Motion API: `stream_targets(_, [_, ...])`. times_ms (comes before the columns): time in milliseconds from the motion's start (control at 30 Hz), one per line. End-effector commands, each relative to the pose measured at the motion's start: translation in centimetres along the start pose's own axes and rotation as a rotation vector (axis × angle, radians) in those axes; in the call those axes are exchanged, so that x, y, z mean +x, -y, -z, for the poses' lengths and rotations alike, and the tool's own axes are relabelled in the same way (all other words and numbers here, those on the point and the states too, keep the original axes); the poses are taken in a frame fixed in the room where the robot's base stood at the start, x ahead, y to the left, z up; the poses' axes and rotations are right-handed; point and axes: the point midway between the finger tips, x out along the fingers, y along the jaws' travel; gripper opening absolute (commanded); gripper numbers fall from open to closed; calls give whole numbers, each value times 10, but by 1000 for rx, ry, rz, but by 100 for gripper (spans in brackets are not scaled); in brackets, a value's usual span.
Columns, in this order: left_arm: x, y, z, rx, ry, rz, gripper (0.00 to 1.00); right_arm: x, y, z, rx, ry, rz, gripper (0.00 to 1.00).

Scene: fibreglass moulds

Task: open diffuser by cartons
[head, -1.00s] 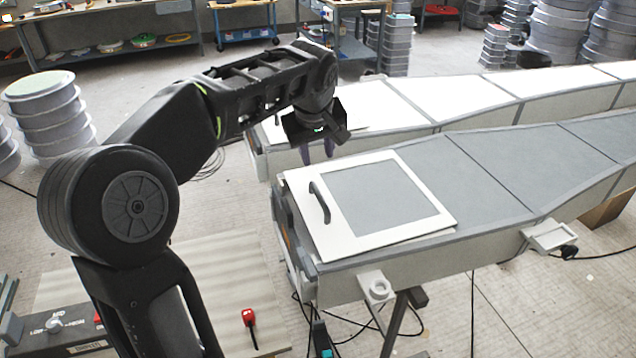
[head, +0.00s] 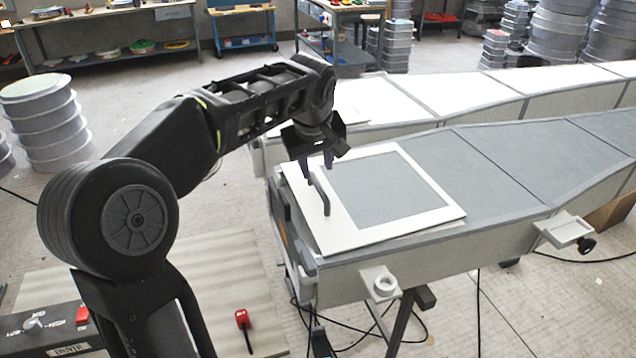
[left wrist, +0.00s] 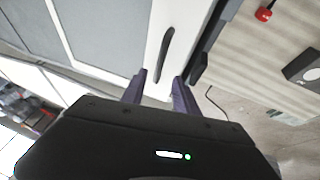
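A white-framed panel with a grey centre (head: 388,190) lies on the near end of the long grey mould (head: 490,170), looking shut. Its black bar handle (head: 319,193) stands on the left side of the frame. It also shows in the left wrist view as a dark bar (left wrist: 165,52). My left gripper (head: 317,166) is just above the far end of the handle. In the left wrist view its two purple fingers (left wrist: 159,82) are apart, with the handle's line between them. I cannot tell whether they touch it. My right gripper is not in view.
A second, white-topped mould (head: 440,95) runs behind the near one. A brown carton-like box (head: 612,212) is partly hidden at the right. Stacked grey round moulds (head: 48,115) stand at the left.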

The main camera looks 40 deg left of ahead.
Motion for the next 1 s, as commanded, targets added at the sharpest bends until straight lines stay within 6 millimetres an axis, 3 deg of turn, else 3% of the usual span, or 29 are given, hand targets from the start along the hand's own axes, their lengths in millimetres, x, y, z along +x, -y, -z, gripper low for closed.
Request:
stream_targets(167, [13, 0, 0, 1, 3, 4, 36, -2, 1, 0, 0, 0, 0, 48])
stream_targets(600, [73, 0, 0, -1, 2, 2, 36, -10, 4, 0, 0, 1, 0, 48])
stream_targets(933, [78, 0, 0, 0, 0, 0, 36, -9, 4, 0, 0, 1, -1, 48])
stream_targets(1000, [78, 0, 0, 0, 0, 0, 31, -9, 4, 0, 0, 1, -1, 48])
